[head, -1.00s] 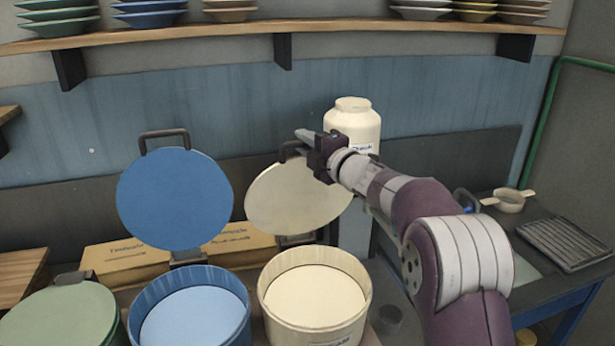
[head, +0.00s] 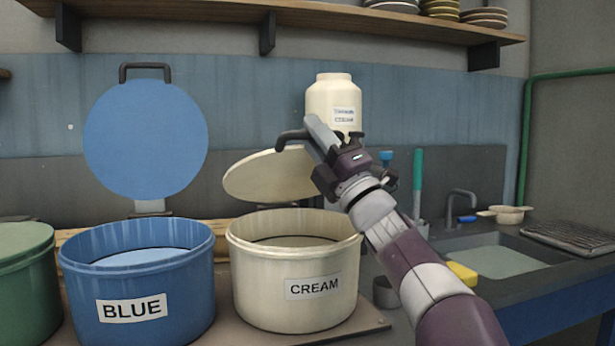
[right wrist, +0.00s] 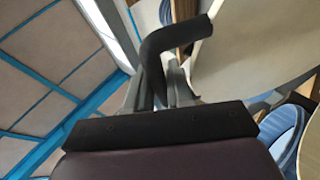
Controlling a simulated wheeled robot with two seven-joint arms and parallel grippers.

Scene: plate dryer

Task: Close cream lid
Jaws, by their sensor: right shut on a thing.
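The cream lid (head: 262,178) is tilted partway over the rear of the cream tub (head: 285,263), its front edge raised and apart from the rim. Its dark handle (head: 291,140) is at the upper edge. My right gripper (head: 312,135) is shut on this handle. In the right wrist view the dark bent handle (right wrist: 165,50) passes between the fingers, with the pale lid (right wrist: 245,55) beside it. The tub is open with a label reading CREAM. My left gripper is not in view.
The blue tub (head: 140,270) stands left of the cream one, its blue lid (head: 146,140) upright. A green tub (head: 25,270) is closed at far left. A cream jar (head: 333,100) stands behind the lid. A sink (head: 495,258) is at right.

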